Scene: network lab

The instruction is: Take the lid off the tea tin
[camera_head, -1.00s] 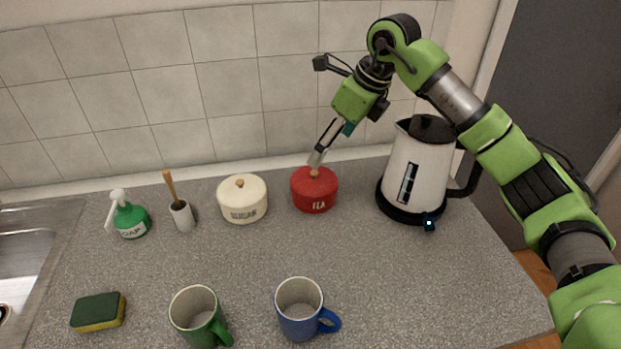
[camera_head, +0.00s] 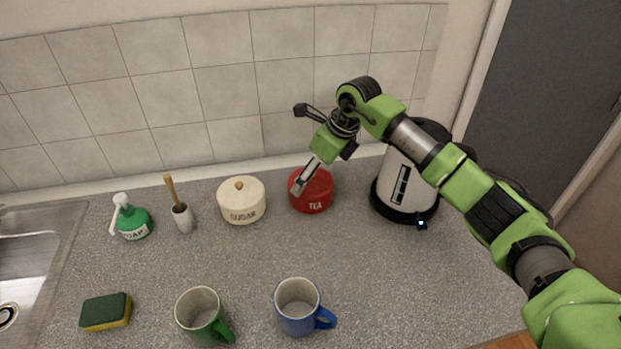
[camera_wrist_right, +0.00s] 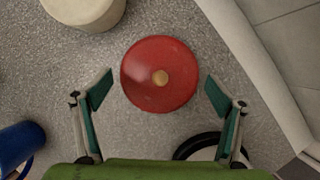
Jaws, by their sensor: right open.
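The red tea tin (camera_head: 313,205) stands on the counter between the sugar tin and the kettle, with "TEA" on its front. In the right wrist view its round red lid (camera_wrist_right: 150,92) with a tan knob (camera_wrist_right: 160,77) is seen from above, and the lid sits on the tin. My right gripper (camera_head: 298,188) is over the tin in the head view and hides part of the lid and the knob. In the right wrist view the fingers of my right gripper (camera_wrist_right: 158,85) are spread apart, one on each side of the lid, with nothing between them gripped. My left gripper is not seen.
A cream sugar tin (camera_head: 242,205) stands close on the left and a white kettle (camera_head: 400,183) close on the right. A green mug (camera_head: 200,318) and a blue mug (camera_head: 297,312) stand in front. The counter between is clear. A tiled wall rises behind.

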